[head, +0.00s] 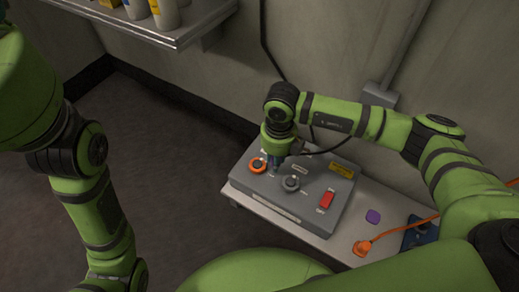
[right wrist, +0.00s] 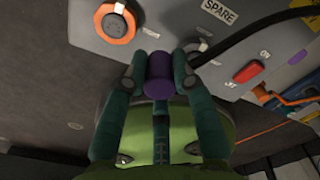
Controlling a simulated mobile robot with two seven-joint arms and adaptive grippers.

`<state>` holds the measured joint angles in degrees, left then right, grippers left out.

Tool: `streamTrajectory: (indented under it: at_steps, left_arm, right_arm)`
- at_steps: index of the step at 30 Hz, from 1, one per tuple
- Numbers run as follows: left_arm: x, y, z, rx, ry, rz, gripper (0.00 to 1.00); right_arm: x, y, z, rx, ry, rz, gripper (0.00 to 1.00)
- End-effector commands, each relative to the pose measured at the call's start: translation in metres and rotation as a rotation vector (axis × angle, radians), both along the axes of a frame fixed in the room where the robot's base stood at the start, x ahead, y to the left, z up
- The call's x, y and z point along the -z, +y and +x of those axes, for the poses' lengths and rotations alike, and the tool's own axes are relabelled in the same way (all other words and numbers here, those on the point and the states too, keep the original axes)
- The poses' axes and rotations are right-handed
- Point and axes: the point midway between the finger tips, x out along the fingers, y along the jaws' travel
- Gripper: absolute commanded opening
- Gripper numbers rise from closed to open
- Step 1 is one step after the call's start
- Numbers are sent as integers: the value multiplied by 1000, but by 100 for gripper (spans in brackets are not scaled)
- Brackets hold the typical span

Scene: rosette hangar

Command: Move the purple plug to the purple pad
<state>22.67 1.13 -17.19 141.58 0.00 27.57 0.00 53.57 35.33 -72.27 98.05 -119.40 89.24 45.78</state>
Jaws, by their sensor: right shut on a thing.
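The purple plug (right wrist: 159,74) is between the two fingers of my right gripper (right wrist: 160,68), which is shut on it, in the right wrist view. A black cable runs off to the right from beside it. In the head view my right gripper (head: 275,161) points down at the grey panel box, just right of the orange ring, and hides the plug. I cannot tell whether the plug is seated in the panel. The purple pad (head: 373,216) lies bare on the light bench top, right of the box. My left arm shows at the left, but its gripper is out of frame.
The grey panel box (head: 250,186) carries an orange ring (head: 258,165), a round grey knob (head: 291,183) and a red switch (head: 327,199). An orange plug (head: 362,247) with an orange cord lies near a blue item (head: 420,232). A shelf (head: 180,35) holds containers.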

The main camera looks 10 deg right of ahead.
Motion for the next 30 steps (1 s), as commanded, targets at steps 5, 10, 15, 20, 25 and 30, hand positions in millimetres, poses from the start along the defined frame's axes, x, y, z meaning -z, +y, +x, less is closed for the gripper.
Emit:
streamTrajectory:
  at_steps: [5,10,15,20,25,30]
  left_arm:
    - [0,0,0,0,0,0,72]
    - [0,0,0,0,0,0,72]
    - [0,0,0,0,0,0,72]
    - [0,0,0,0,0,0,72]
    - [0,0,0,0,0,0,72]
    - [0,0,0,0,0,0,72]
  right_arm:
    - [21,-58,-57,56,5,-6,0]
    - [32,-103,-109,108,6,-6,0]
    - [43,-136,-154,151,7,-5,0]
    - [55,-164,-188,185,7,-6,0]
    - [76,-210,-190,159,2,-10,0]
    - [72,-246,-183,71,-2,-5,0]
